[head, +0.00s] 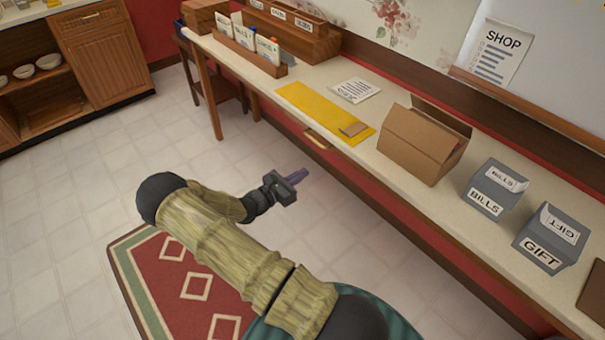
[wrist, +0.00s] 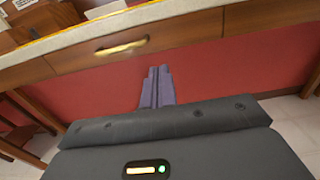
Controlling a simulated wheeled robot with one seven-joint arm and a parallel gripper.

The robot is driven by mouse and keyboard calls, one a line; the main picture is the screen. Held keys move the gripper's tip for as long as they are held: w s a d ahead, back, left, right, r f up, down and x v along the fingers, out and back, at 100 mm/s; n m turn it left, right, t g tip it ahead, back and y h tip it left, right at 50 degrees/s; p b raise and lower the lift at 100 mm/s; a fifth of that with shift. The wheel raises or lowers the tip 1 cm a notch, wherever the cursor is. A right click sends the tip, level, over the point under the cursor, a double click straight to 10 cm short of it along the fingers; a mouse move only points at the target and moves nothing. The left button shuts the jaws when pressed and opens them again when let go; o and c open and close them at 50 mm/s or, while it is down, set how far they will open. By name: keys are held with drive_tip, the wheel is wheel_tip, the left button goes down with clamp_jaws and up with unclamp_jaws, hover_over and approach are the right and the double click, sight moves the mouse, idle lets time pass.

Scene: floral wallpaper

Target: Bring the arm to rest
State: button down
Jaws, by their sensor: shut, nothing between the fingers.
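My arm stretches over the floor in the head view, its bamboo-like links bent at a dark elbow. My gripper (head: 299,175) hangs in the air in front of the long table, below the level of its top. Its purple fingers are together with nothing between them. In the wrist view the fingers (wrist: 158,88) point at the red panel under the table's drawer (wrist: 138,44). They look apart from the table; the exact gap is hard to judge.
The long table (head: 308,88) carries a yellow mat (head: 318,108), an open cardboard box (head: 415,145), a BILLS box (head: 492,190), a GIFT box (head: 548,240) and a wooden card rack (head: 245,58). A red rug (head: 150,265) lies below my arm. Tiled floor at left is clear.

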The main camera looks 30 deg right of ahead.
idle(0.3)
drive_tip(key=s+a+r+m+g+y, duration=0.3)
drive_tip(key=s+a+r+m+y, duration=0.1)
drive_tip(key=s+a+m+y, duration=0.25)
drive_tip(key=s+a+r+m+g+y, duration=0.25)
drive_tip(key=s+a+m+y, duration=0.25)
drive_tip(key=s+m+y, duration=0.25)
drive_tip(key=s+a+r+m+t+y, duration=0.4)
drive_tip(key=a+r+m+t, duration=0.3)
drive_tip(key=r, duration=0.4)
wheel_tip(320, 180, up, 16)
drive_tip(key=a+n+g+p, duration=0.1)
drive_tip(key=p, duration=1.5)
drive_tip(key=shift+a+f, duration=0.2)
drive_tip(key=shift+g, duration=0.25)
